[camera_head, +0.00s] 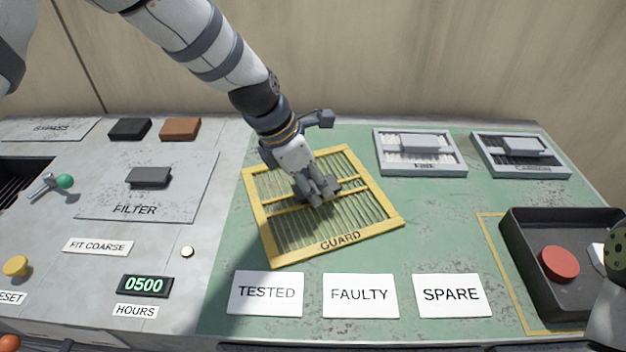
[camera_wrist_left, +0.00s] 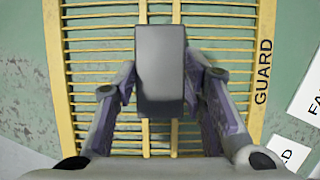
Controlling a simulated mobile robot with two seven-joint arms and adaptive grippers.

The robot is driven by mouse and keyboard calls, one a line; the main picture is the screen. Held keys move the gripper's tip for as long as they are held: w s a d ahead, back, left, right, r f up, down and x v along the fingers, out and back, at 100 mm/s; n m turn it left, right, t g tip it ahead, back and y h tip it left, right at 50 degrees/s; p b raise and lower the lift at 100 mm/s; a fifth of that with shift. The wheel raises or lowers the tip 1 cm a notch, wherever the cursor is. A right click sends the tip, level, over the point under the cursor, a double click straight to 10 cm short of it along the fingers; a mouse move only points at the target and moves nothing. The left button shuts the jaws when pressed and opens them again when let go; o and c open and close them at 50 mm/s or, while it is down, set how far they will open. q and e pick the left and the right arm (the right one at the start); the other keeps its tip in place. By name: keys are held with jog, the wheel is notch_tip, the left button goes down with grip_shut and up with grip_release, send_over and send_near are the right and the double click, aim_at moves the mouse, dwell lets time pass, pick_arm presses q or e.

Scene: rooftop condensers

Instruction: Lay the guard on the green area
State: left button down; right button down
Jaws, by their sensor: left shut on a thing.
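The guard (camera_head: 283,232) is a yellow barred grille marked GUARD, in the middle of the head view. It is over the green area (camera_head: 437,228), turned a little; I cannot tell whether it touches the surface. My left gripper (camera_head: 318,192) is shut on the guard's dark grey handle at its middle. In the left wrist view the handle (camera_wrist_left: 160,70) sits between the two fingers, with the yellow bars of the guard (camera_wrist_left: 84,75) below. My right gripper is not clearly in view; only a part of my right arm shows at the right edge.
Cards marked TESTED (camera_head: 265,294), FAULTY (camera_head: 360,296) and SPARE (camera_head: 449,296) lie along the front. Two filters, FINE (camera_head: 385,150) and another (camera_head: 483,157), lie at the back right. A black tray (camera_head: 535,285) holds a red disc (camera_head: 558,263). The FILTER plate (camera_head: 190,190) is left.

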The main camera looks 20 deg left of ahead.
pick_arm(q)
jog(key=c, duration=1)
grip_release()
jog(key=p+v, duration=0.2)
jog(key=v, duration=1)
pick_arm(e)
jog(key=w+r+t, duration=0.1)
jog(key=w+r, duration=0.1)
jog(key=shift+w+r, duration=0.3)
